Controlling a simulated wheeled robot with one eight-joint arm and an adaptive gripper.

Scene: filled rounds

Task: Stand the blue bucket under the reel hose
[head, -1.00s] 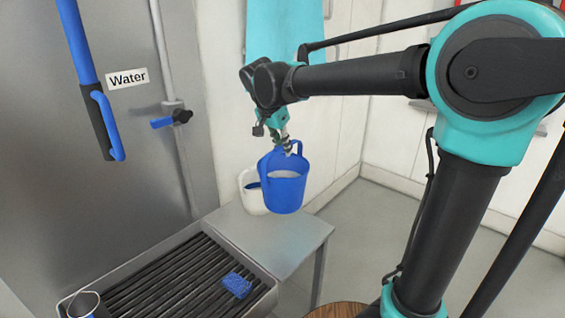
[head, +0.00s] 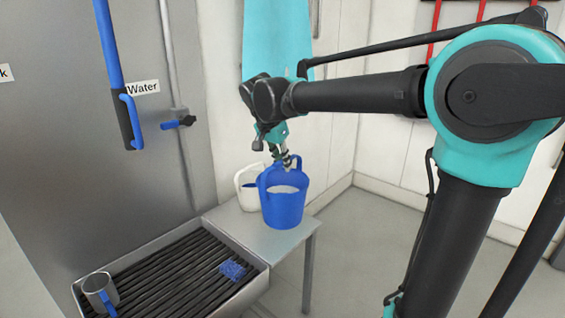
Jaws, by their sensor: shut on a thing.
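The blue bucket (head: 284,208) is upright, with pale grey contents showing inside its rim. My gripper (head: 289,162) is shut on the bucket's raised handle at the top. The bucket is over the right part of the grey side table; I cannot tell whether its base touches the top. The reel hose (head: 112,60) is a blue hose hanging at the upper left, ending in a black nozzle with a blue lever (head: 131,120), beside a "Water" label. The bucket is well to the right of the nozzle.
A slatted drain tray (head: 165,282) lies below the hose, with a metal mug (head: 100,291) at its left and a blue sponge (head: 233,270) at its right. A white jug (head: 247,186) stands behind the bucket on the side table (head: 240,225). A blue-handled tap (head: 178,123) is on the wall.

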